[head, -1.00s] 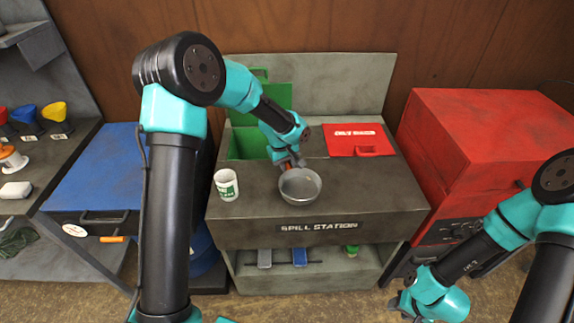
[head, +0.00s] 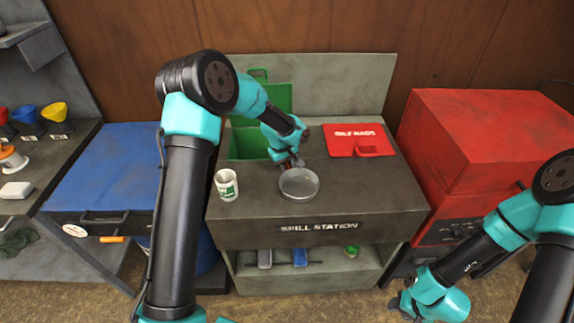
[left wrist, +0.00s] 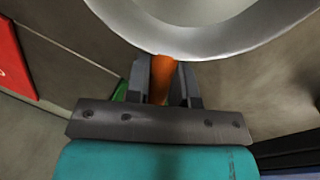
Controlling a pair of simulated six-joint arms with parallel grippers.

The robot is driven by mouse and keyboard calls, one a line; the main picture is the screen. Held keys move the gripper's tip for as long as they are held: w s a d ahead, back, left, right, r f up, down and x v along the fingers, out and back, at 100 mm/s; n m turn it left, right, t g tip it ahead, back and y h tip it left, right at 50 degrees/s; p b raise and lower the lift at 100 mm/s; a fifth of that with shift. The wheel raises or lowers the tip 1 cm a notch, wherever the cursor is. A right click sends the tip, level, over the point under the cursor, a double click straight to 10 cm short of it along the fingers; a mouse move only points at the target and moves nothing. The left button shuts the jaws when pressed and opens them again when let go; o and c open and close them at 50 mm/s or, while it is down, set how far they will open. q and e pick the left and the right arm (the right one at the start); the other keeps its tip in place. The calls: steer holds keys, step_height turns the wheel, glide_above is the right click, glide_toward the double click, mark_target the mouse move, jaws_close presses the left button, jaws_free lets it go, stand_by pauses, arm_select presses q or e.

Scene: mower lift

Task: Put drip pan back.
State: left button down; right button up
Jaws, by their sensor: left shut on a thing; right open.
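The drip pan (head: 299,184) is a round grey metal pan over the front middle of the spill station's dark top (head: 360,190). It also fills the top of the left wrist view (left wrist: 200,40). My left gripper (head: 291,166) is behind the pan, shut on its orange handle (left wrist: 162,78), which shows between the fingers. I cannot tell whether the pan touches the top. My right gripper (head: 402,303) is low at the right, away from the station, and open; its fingers are small in view.
A white cup with a green label (head: 227,185) stands left of the pan. Behind are an open green bin (head: 248,144) and a red lid (head: 358,140). A red cabinet (head: 490,130) is at the right, a blue-topped one (head: 105,170) at the left. The station's right top is clear.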

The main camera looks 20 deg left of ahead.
arm_select(q)
steer(key=shift+f, duration=0.1)
steer(key=c, duration=1)
jaws_free()
steer(key=r, duration=0.4)
steer(key=a+r, duration=0.1)
steer(key=r, duration=0.3)
steer(key=s+r, duration=0.1)
steer(key=r, duration=0.3)
steer(key=shift+s+a, duration=0.1)
steer(key=shift+a, duration=0.3)
